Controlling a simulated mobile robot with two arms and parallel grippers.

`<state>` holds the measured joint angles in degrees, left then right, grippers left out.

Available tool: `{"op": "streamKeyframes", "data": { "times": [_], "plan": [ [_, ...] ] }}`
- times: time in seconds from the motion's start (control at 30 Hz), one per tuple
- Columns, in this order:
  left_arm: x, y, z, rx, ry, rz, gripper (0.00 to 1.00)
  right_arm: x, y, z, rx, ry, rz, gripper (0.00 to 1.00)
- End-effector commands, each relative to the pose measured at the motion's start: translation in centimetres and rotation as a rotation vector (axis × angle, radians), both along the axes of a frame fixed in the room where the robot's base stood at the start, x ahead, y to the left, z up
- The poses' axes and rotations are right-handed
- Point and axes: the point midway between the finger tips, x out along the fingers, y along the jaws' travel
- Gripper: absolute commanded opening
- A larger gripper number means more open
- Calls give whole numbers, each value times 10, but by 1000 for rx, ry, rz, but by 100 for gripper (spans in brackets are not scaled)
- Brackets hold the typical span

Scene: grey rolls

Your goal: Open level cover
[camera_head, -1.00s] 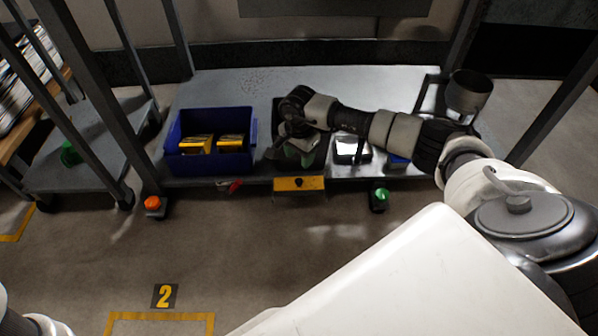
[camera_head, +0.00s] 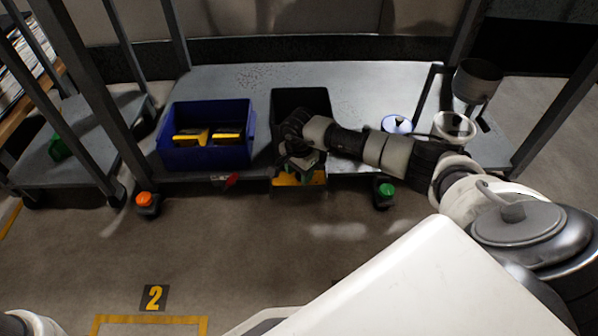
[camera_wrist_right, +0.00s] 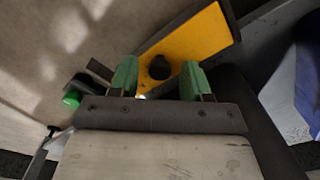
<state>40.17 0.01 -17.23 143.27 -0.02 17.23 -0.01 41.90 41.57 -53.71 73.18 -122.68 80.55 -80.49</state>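A yellow panel with a black knob is on the front edge of the low grey shelf. In the head view my right gripper partly hides the panel (camera_head: 312,180). In the right wrist view the panel (camera_wrist_right: 210,35) fills the top middle, and its black knob (camera_wrist_right: 160,68) shows between my right gripper's green fingertips (camera_wrist_right: 158,82). The fingers are apart, one on each side of the knob in the picture; contact cannot be told. In the head view the right gripper (camera_head: 303,163) is at the panel's upper edge. My left gripper is out of view.
A blue bin (camera_head: 205,158) with yellow-and-black items stands left of a black bin (camera_head: 300,98). A cup (camera_head: 454,126) and a grey funnel-like container (camera_head: 477,80) are at right. An orange knob (camera_head: 144,199) and a green knob (camera_head: 386,190) flank the panel. Floor in front is clear.

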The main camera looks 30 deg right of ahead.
Motion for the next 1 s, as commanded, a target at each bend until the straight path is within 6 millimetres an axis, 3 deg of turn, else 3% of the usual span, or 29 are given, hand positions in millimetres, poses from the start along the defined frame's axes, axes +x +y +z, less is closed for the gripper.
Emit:
{"op": "streamKeyframes", "data": {
  "times": [0.03,0.3,0.53,0.8,1.0],
  "plan": [
    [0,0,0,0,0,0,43,0,0,0,0,0,0,39],
    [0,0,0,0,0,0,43,0,0,0,1,0,0,0],
    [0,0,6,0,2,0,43,-3,2,2,0,1,1,0],
    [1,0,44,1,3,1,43,-35,21,6,0,4,3,0],
    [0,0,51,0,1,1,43,-46,28,1,1,2,2,0]
  ]
}}
